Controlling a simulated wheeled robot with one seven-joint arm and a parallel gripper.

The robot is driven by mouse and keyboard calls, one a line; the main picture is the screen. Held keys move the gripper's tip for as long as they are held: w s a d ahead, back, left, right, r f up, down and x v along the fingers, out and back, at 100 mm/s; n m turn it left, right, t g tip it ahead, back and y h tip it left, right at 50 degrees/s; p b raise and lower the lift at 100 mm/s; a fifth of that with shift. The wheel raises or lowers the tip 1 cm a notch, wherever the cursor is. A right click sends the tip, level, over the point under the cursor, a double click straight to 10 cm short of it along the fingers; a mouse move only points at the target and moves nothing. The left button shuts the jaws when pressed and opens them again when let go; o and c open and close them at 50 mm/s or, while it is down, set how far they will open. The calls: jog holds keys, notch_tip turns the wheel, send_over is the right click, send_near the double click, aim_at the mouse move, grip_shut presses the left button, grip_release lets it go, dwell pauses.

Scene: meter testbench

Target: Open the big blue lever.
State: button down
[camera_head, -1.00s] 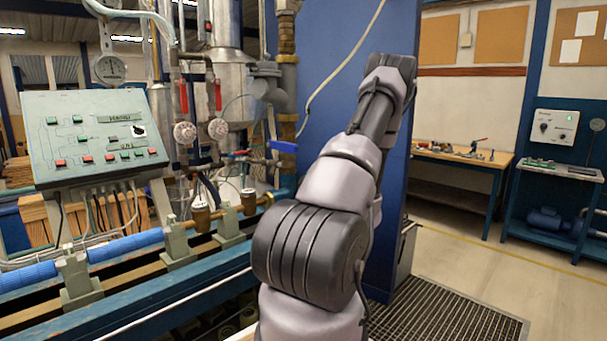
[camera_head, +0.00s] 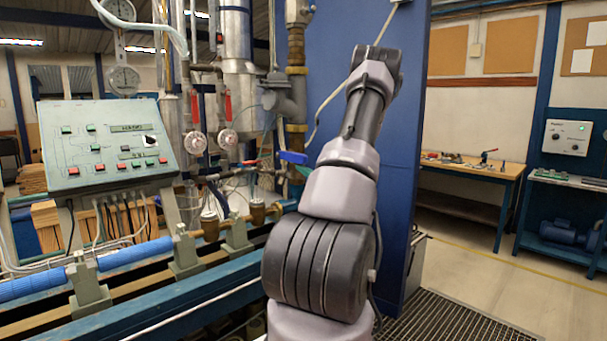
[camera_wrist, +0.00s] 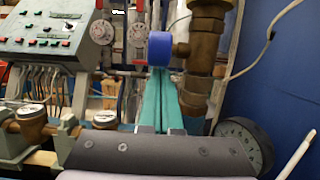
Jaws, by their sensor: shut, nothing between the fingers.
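The big blue lever (camera_head: 292,157) sticks out from the brass and steel pipework, left of my arm in the head view. In the wrist view its blue end (camera_wrist: 160,49) faces the camera, beside a brass valve body (camera_wrist: 207,50). My gripper (camera_wrist: 160,73) has its two teal fingers together, with nothing between them. The tips point at the lever's lower edge from in front. I cannot tell whether they touch it. In the head view my arm hides most of the gripper; a bit of teal shows just below the lever's right end.
A control panel (camera_head: 108,143) stands at the left above blue-wrapped piping (camera_head: 135,252). A blue wall panel (camera_head: 345,60) is close behind my arm. In the wrist view a round gauge (camera_wrist: 240,143) sits low right. Open floor (camera_head: 470,270) lies to the right.

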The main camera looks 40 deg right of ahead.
jog(key=shift+r, duration=0.1)
jog(key=shift+s+r+g, duration=0.1)
jog(key=shift+r+g, duration=0.25)
jog(key=shift+g, duration=0.05)
